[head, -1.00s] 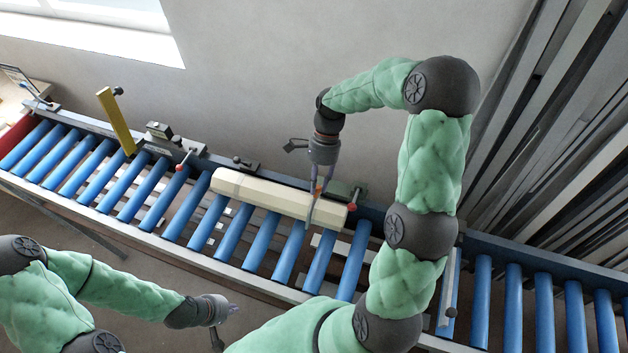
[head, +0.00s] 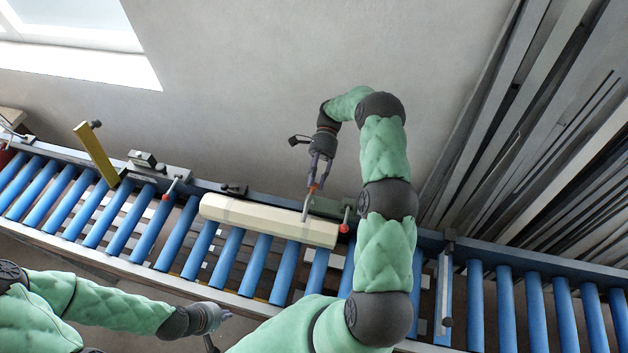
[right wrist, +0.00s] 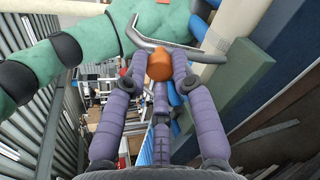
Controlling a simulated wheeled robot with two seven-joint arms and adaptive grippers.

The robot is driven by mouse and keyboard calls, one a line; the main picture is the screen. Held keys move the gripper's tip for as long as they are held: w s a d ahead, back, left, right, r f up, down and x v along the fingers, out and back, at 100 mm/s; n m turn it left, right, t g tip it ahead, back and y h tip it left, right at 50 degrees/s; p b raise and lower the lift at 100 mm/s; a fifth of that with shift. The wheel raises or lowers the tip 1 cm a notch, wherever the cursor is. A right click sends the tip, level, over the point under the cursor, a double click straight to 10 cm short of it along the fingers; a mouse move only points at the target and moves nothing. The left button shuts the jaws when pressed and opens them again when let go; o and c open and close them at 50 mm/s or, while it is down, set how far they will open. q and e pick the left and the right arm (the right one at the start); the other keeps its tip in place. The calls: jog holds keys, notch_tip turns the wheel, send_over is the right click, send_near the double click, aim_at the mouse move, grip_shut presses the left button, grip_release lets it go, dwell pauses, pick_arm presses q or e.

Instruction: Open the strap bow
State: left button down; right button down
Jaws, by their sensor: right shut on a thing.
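A cream bundle of profiles (head: 265,221) lies along the blue roller conveyor. A grey metal bow (head: 305,208) stands at the bundle's right part; its lower end overlaps the bundle in the head view, and I cannot tell if it touches. My right gripper (head: 314,185) is above the bundle, shut on the bow's orange knob (right wrist: 159,66). In the right wrist view the bent grey bow (right wrist: 180,46) runs just beyond the fingertips. My left gripper (head: 224,316) hangs empty in front of the conveyor; its fingers are too small to read.
A red-knobbed lever (head: 345,221) stands at the bundle's right end, and another (head: 168,190) stands left of the bundle. A yellow upright bar (head: 97,154) is further left. Long metal profiles (head: 530,140) lean at the right. The wall is behind the conveyor.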

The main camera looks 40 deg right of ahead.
jog(key=shift+w+d+f+y, duration=0.2)
jog(key=shift+w+d+y, duration=0.1)
jog(key=shift+d, duration=0.05)
jog(key=shift+g, duration=0.3)
jog(key=c, duration=1)
grip_release()
jog(key=shift+s+r, duration=0.1)
